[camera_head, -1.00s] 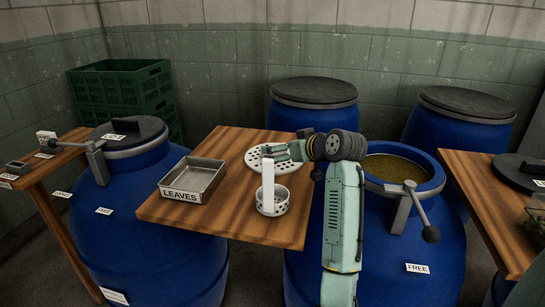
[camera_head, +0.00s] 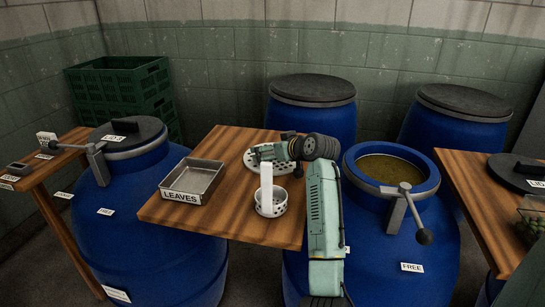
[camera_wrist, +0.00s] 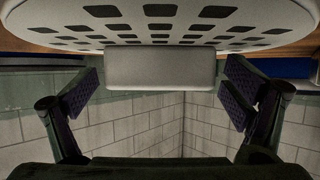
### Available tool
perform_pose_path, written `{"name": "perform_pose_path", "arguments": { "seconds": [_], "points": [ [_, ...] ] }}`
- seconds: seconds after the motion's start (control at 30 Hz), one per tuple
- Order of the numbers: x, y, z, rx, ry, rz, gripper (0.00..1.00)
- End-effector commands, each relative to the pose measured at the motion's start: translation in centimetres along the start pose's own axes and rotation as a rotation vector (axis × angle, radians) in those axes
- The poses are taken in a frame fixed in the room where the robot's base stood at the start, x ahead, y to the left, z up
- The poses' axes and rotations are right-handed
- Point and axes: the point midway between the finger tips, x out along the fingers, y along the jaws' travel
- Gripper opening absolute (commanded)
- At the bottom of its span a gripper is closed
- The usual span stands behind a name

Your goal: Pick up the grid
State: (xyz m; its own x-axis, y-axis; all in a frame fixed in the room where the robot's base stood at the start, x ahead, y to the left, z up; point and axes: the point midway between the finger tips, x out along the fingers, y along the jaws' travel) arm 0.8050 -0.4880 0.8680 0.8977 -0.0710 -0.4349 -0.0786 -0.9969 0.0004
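The grid, a round pale disc with dark holes (camera_head: 284,167), lies at the back right of the wooden table (camera_head: 230,225). My gripper (camera_head: 262,150) is over it and hides part of it. In the wrist view the grid (camera_wrist: 160,22) fills the top of the picture, with a plain grey block (camera_wrist: 160,70) at its edge. My gripper's two fingers stand wide apart on either side of this block, with a clear gap on both sides. It is open and holds nothing.
A small perforated cup with a tall white handle (camera_head: 266,188) stands in front of the grid, close to my arm. A metal tray marked LEAVES (camera_head: 180,196) is to the left. An open blue barrel (camera_head: 360,240) stands right of the table.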

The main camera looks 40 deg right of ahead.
Motion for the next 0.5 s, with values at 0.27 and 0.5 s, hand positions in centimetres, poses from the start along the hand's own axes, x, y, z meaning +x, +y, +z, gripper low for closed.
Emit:
{"name": "perform_pose_path", "arguments": {
  "seconds": [0.27, 0.5],
  "points": [
    [-0.03, 0.01, 0.0, 0.0, 0.0, 0.0, 0.72],
    [-0.03, 0.01, 0.0, 0.0, 0.0, 0.0, 0.56]
  ]
}}
